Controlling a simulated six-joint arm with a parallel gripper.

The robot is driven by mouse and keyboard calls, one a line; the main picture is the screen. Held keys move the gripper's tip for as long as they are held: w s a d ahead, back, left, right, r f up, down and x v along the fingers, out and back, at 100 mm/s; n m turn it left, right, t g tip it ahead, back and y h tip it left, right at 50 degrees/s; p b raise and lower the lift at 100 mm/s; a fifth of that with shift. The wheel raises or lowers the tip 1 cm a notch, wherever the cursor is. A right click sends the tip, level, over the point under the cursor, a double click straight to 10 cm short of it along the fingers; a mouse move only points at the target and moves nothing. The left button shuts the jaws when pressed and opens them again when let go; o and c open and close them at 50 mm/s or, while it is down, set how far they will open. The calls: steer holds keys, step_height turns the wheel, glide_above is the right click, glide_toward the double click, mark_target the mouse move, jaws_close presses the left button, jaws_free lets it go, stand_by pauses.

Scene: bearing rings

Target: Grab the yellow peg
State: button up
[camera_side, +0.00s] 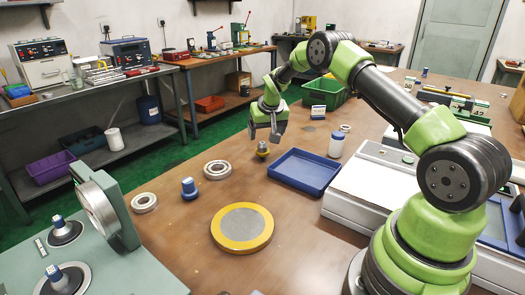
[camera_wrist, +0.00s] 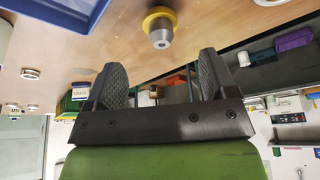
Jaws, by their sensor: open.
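The yellow peg (camera_side: 262,149) stands on the brown table, left of the blue tray. In the wrist view the yellow peg (camera_wrist: 160,27) shows a yellow collar and a grey metal tip, at the top centre. My gripper (camera_side: 266,134) is above and close to the peg, pointing down. In the wrist view my gripper (camera_wrist: 162,75) has its two dark textured fingers wide apart with nothing between them. The peg lies beyond the fingertips, lined up roughly with the middle of the gap, and is not visibly touched.
A blue tray (camera_side: 289,174), a white bottle (camera_side: 336,146) and a green bin (camera_side: 327,97) stand nearby. Bearing rings (camera_side: 217,169) (camera_side: 144,202), a blue peg (camera_side: 189,189) and a yellow-rimmed disc (camera_side: 242,228) lie nearer the camera. Bare table lies between them.

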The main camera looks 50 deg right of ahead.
mark_target(264, 144)
steer(key=shift+x, duration=3.85)
steer(key=shift+s+a, duration=0.15)
steer(key=c, duration=1.2)
